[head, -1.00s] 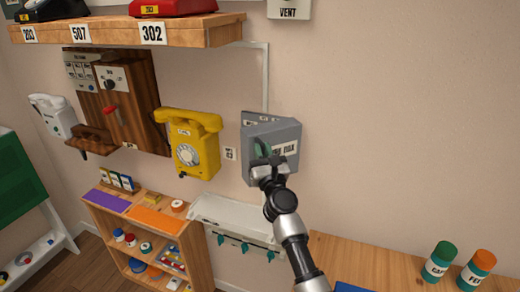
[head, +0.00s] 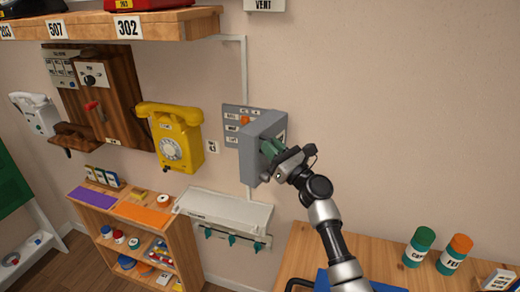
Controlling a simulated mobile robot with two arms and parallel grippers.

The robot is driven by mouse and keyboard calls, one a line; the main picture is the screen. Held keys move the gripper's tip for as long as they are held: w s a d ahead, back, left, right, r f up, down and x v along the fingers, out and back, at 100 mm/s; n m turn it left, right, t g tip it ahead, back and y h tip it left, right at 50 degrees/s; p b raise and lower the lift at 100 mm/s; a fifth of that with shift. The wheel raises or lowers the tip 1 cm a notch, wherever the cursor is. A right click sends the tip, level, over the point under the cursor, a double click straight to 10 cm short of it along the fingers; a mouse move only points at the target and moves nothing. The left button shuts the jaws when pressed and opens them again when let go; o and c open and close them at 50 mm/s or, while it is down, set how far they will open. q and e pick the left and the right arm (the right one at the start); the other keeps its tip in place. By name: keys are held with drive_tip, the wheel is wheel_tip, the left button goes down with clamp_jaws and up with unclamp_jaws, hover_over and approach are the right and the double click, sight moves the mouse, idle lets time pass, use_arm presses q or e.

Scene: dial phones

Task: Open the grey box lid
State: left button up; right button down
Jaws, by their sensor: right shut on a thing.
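The grey box (head: 231,140) is fixed to the wall right of the yellow phone. Its grey lid (head: 252,152) stands swung partly open toward the right, at an angle from the wall. Part of the inside shows, with white labels and an orange part (head: 245,120). The gripper and lid hide the right part of the box. My left gripper is not in view.
A yellow dial phone (head: 172,140) hangs left of the box. A white shelf with green hooks (head: 225,209) is below it. A wooden table (head: 375,252) with two capped jars (head: 419,247) stands at the lower right. The wall to the right is clear.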

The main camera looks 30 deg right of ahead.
drive_tip(key=shift+s+d+r+y, duration=0.15)
drive_tip(key=shift+s+d+y, duration=0.1)
drive_tip(key=shift+d+y, duration=0.45)
drive_tip(key=shift+s+d+r+h+b, duration=0.2)
drive_tip(key=shift+s+d, duration=0.1)
drive_tip(key=shift+d, duration=0.2)
drive_tip(key=shift+s+d+r+h+b, duration=0.15)
drive_tip(key=shift+s+d, duration=0.1)
drive_tip(key=shift+d, duration=0.2)
drive_tip(key=c, duration=1.3)
unclamp_jaws()
drive_tip(key=shift+f, duration=0.1)
drive_tip(key=shift+o, duration=0.5)
drive_tip(key=shift+w+d+f, duration=0.1)
drive_tip(key=shift+w+f, duration=0.15)
